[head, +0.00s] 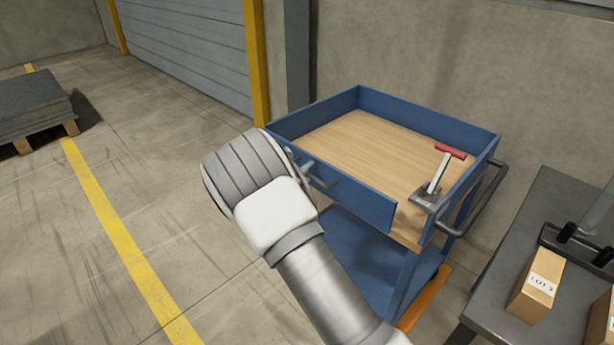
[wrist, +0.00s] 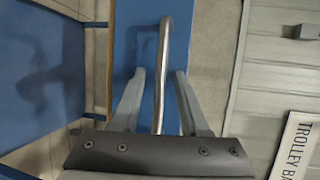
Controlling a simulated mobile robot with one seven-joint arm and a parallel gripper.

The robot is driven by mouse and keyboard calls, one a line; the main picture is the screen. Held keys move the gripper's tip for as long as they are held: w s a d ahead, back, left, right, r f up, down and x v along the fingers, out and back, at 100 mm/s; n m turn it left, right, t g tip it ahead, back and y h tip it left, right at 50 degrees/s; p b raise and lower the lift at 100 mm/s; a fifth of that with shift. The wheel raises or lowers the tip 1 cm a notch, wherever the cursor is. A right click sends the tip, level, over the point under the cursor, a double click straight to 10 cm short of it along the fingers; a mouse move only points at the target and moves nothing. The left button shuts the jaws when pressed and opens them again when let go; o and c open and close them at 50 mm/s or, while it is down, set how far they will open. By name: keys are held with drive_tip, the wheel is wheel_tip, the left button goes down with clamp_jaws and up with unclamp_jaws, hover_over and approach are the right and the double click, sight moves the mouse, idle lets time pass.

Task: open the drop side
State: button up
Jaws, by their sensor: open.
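The trolley has a blue-walled tray with a wooden floor (head: 365,145). Its near blue side panel (head: 358,197), which looks like the drop side, stands upright, with a gap at its right end. A metal bar handle (wrist: 164,60) runs along the blue panel (wrist: 139,35) in the wrist view. My gripper (wrist: 160,72) is open, with a finger on each side of the bar; I cannot tell whether they touch it. In the head view my wrist hides the panel's left part. A lever (head: 437,172) with a red grip rises, tilted, from a grey block at the tray's right corner.
A dark push handle (head: 483,212) sticks out at the trolley's right. A grey bench (head: 545,225) with boxes (head: 538,285) stands close by at right. A lower blue shelf (head: 350,255) lies under the tray. The floor at left is clear up to a loaded pallet (head: 35,110).

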drive_tip(key=shift+c, duration=0.2)
clamp_jaws()
idle(1.3)
